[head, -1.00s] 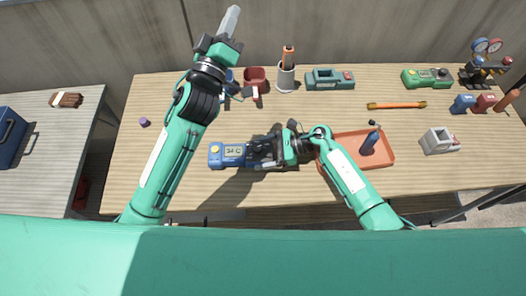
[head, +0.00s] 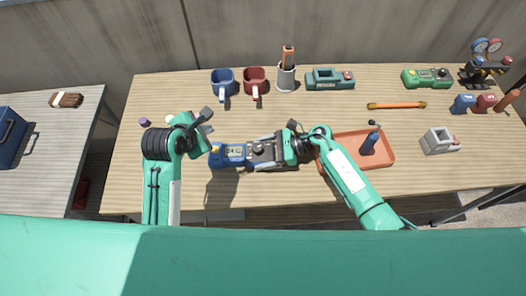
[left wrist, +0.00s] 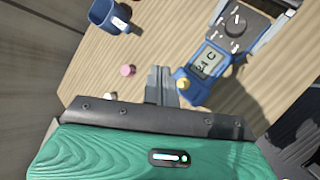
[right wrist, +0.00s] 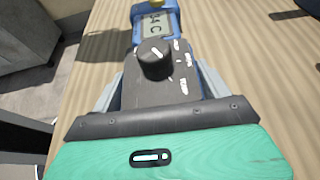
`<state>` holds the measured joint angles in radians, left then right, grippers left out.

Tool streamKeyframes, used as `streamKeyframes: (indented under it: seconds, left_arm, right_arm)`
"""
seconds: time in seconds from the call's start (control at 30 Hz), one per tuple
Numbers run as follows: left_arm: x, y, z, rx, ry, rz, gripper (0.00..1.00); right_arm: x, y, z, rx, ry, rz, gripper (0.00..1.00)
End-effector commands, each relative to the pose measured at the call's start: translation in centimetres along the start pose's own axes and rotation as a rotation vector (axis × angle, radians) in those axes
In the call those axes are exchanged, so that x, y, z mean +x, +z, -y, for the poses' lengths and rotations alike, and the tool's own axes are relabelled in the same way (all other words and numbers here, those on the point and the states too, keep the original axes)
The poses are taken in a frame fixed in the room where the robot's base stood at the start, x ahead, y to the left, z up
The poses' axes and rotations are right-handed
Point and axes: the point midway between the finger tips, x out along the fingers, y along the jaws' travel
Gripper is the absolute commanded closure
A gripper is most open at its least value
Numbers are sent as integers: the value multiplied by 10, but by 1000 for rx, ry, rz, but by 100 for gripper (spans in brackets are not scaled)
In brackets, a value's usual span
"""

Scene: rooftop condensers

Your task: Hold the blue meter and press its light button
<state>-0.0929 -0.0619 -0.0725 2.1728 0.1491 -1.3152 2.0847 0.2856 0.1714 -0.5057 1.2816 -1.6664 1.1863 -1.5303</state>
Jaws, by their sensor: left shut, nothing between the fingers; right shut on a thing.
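The blue meter (head: 234,160) is held level above the table in my right gripper (head: 268,152), with its blue display end pointing left. In the right wrist view the fingers (right wrist: 158,92) clasp both sides of its dark dial section. The meter (left wrist: 205,66) also shows in the left wrist view, with characters on its grey screen. A yellow button (left wrist: 183,84) sits at its blue end. My left gripper (head: 203,128) is just left of that end. Its fingers (left wrist: 161,78) are shut, empty and close beside the yellow button; I cannot tell whether they touch it.
An orange tray (head: 384,151) with a dark blue bottle (head: 370,143) lies right of the right gripper. A blue mug (head: 222,78), a red mug (head: 255,77) and a pen cup (head: 286,78) stand behind.

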Motion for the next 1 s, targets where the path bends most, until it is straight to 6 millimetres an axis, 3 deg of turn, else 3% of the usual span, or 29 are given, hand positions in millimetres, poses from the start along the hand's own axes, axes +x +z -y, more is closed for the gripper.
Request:
streamKeyframes:
  seconds: [0.6, 1.0]
  left_arm:
    - [52, -38, 38, 2, 0, -1, 100]
    - [59, -43, 42, 3, 3, 0, 100]
  right_arm:
    - [0, 1, 0, -1, 0, 1, 59]
    - [0, 1, 0, -1, 0, 1, 59]
